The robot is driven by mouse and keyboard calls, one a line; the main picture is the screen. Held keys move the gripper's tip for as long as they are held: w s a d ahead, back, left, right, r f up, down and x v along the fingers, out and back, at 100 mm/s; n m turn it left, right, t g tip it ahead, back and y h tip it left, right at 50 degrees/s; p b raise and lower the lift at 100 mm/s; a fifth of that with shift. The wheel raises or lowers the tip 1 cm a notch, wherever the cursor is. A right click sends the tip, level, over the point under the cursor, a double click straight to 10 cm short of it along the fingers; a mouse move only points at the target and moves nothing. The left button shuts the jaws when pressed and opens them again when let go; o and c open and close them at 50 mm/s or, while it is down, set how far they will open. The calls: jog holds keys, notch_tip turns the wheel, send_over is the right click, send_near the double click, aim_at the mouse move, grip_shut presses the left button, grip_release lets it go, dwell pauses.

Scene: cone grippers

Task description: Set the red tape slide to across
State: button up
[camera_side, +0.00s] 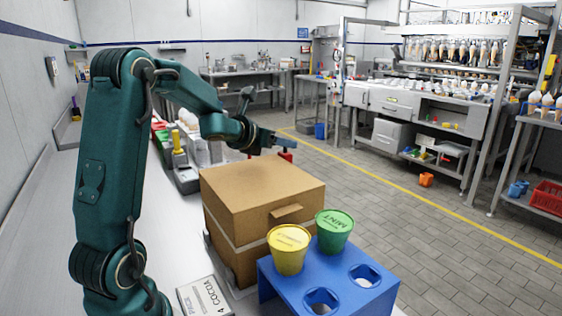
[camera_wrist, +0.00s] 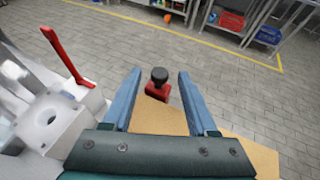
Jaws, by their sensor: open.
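A red piece with a black round knob, which looks like the red tape slide (camera_wrist: 157,90), shows in the wrist view between my two fingers, beyond the cardboard. In the side view a small red part, likely the same slide (camera_side: 286,156), shows just under my fingertips behind the box; most of it is hidden. My gripper (camera_side: 286,144) is open, its blue fingers above the far side of the cardboard box (camera_side: 250,195). In the wrist view the fingers (camera_wrist: 160,78) stand on either side of the knob, with gaps. I cannot tell the slide's setting.
A red lever (camera_wrist: 65,55) rises from a white machine left of my fingers in the wrist view. A blue holder (camera_side: 330,280) carries a yellow tub (camera_side: 289,252) and a green tub (camera_side: 334,232) in front of the box. A cocoa price card (camera_side: 205,297) lies nearby.

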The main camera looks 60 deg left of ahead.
grip_shut()
dwell(1.5)
